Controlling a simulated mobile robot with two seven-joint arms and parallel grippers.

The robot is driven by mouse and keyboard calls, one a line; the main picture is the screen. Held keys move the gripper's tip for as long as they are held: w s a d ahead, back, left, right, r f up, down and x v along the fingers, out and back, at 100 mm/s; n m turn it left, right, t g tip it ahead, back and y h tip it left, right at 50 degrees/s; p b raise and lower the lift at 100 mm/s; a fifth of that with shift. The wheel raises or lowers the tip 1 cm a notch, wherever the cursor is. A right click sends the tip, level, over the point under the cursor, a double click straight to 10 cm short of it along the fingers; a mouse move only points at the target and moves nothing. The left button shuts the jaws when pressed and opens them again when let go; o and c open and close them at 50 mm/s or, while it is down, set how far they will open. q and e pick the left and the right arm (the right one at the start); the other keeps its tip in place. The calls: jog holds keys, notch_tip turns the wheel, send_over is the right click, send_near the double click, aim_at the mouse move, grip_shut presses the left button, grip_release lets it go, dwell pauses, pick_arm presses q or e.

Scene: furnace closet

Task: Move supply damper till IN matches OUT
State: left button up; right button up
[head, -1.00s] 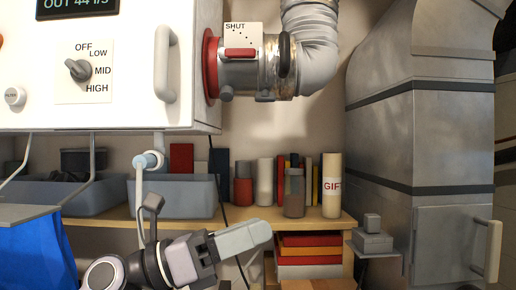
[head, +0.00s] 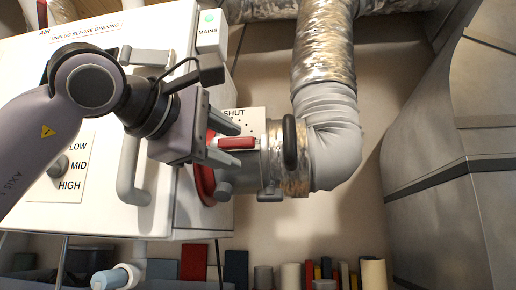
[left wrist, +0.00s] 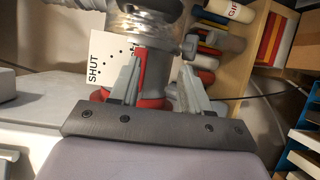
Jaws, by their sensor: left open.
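The supply damper is a short grey duct section on the right side of the white cabinet, with a red lever (head: 237,143) beside a plate marked SHUT (head: 251,117). In the left wrist view the red lever (left wrist: 141,70) lies along the inner side of the left-hand finger. My left gripper (head: 236,147) is open, its fingers above and below the lever; whether either touches it I cannot tell. The gripper also shows in the left wrist view (left wrist: 164,62). The IN and OUT readings are not visible now; my left arm covers part of the cabinet front. My right gripper is not in view.
The white cabinet (head: 65,228) has a grey door handle (head: 130,170) close to my left wrist. A dark oval handle (head: 290,142) and a grey bent duct (head: 335,150) stand right of the lever. A large metal duct (head: 445,210) stands far right.

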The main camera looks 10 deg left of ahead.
aim_at(241, 142)
pick_arm(q)
jog(key=shift+t+y, duration=0.5)
jog(key=w+p, duration=0.1)
jog(key=w, duration=0.1)
jog(key=w+d+r, duration=0.1)
jog(key=w, duration=0.1)
jog(key=w+r+p, duration=0.1)
jog(key=w, duration=0.1)
jog(key=shift+d+r+p, duration=0.15)
jog(key=shift+d+p, duration=0.05)
jog(key=shift+p, duration=0.15)
grip_shut()
